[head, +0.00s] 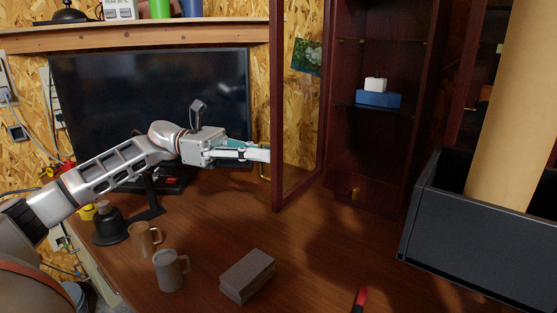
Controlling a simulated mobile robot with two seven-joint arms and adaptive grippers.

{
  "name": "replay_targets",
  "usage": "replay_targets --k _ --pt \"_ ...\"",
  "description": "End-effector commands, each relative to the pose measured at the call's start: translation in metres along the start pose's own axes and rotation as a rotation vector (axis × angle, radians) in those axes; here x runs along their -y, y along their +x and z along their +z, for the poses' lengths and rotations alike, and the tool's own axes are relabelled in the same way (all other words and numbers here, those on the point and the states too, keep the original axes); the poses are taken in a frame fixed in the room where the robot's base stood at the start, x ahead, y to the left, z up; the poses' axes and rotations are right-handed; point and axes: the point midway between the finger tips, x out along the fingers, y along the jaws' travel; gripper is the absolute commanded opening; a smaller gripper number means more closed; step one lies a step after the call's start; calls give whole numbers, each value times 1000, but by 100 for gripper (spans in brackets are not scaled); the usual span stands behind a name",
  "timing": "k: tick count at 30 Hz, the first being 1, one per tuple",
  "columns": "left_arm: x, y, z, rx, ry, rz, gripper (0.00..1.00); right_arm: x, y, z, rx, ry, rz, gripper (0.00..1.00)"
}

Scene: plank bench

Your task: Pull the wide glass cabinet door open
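The wide glass cabinet door (277,90) has a dark red-brown frame and clear glass. It stands swung out from the cabinet (378,165), whose shelves show open to its right. Part of a brass handle (264,172) shows at the left side of the door's frame. My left gripper (262,154) reaches in from the left, its fingertips at the door's left edge, just above the visible part of the handle. The tips overlap the door edge in the picture, so I cannot tell whether they are shut on the handle. My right gripper is not in view.
A black monitor (100,100) stands behind my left arm. Two mugs (171,271) (143,240) and a grey block (247,275) sit on the bench in front. A dark box (470,235) with a tan tube (515,110) fills the right. Bench right of the block is mostly clear.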

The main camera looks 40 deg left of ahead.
Motion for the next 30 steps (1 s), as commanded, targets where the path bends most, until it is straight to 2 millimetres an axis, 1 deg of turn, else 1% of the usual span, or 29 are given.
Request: replay_targets --k 3,9,21,22,30 --pt "-4 -8 -1 0 -3 0 0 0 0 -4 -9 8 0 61" --pt "-6 -13 -1 -1 -1 -1 0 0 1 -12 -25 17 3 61" --pt "-6 -14 0 -1 -1 -2 0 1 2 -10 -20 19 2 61" --pt "-6 -14 0 -1 -1 -2 12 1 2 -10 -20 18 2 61" --pt "-6 -14 0 0 -1 -1 12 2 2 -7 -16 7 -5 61"
